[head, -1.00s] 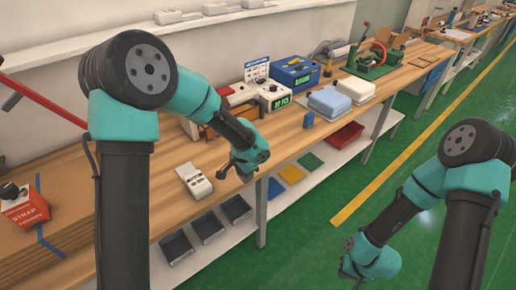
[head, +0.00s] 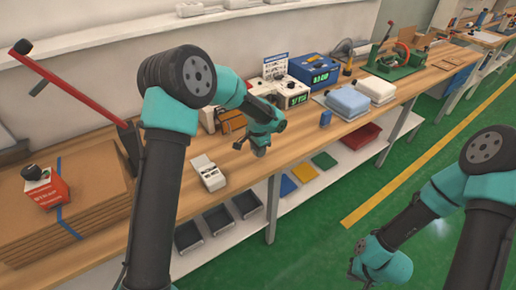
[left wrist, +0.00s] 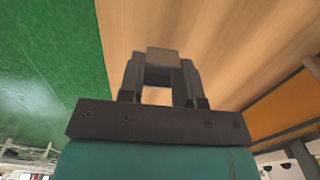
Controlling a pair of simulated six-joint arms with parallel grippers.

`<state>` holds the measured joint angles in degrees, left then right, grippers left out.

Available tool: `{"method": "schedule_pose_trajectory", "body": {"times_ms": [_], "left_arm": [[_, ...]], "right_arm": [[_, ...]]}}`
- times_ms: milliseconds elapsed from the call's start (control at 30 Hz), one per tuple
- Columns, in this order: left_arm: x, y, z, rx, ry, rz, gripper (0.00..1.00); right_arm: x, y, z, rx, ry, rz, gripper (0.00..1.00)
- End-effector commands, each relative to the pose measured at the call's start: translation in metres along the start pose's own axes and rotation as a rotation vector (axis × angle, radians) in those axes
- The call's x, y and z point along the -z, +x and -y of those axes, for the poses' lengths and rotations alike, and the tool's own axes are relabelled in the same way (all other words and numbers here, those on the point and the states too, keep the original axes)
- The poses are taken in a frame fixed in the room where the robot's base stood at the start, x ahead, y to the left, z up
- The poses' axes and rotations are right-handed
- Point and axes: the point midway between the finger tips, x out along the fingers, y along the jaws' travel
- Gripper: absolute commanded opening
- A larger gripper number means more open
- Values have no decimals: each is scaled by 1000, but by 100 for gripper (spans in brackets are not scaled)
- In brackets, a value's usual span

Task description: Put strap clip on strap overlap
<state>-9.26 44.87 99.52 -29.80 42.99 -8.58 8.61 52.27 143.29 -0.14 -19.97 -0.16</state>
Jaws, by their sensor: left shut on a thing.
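A stack of flat brown cardboard (head: 100,175) lies on the bench at the left, with a blue strap (head: 69,228) around it. A red and white box marked STRAP (head: 45,190) sits on the stack and hides part of the strap, so I cannot make out the overlap. My left gripper (head: 239,147) is above the bench, right of a small white open box (head: 209,174). In the left wrist view it is shut on a small grey piece, apparently the strap clip (left wrist: 163,57). My right gripper (head: 360,247) hangs over the green floor; its fingers are too small to read.
A tool with a long red handle (head: 75,88) rises behind the stack. A small blue item (head: 325,118) is near the front edge. Grey bins (head: 217,220) are on the shelf below.

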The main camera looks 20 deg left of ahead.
Motion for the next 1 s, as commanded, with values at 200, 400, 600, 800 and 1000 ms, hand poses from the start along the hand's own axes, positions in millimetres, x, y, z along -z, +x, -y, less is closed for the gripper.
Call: {"method": "schedule_pose_trajectory", "body": {"times_ms": [200, 400, 600, 800, 1000], "left_arm": [[21, 4, 32, 1, -3, -1, 9], [27, 5, 42, 0, -1, 0, 9], [27, 5, 42, 0, 0, 0, 9], [27, 15, 42, -2, -1, 2, 9], [27, 38, 42, -1, 1, 2, 9]], "right_arm": [[0, 0, 0, 0, 0, 0, 0], [0, 0, 0, 0, 0, 0, 0], [0, 0, 0, 0, 0, 0, 0], [0, 0, 0, 0, 0, 0, 0], [0, 0, 0, 0, 0, 0, 0]]}}
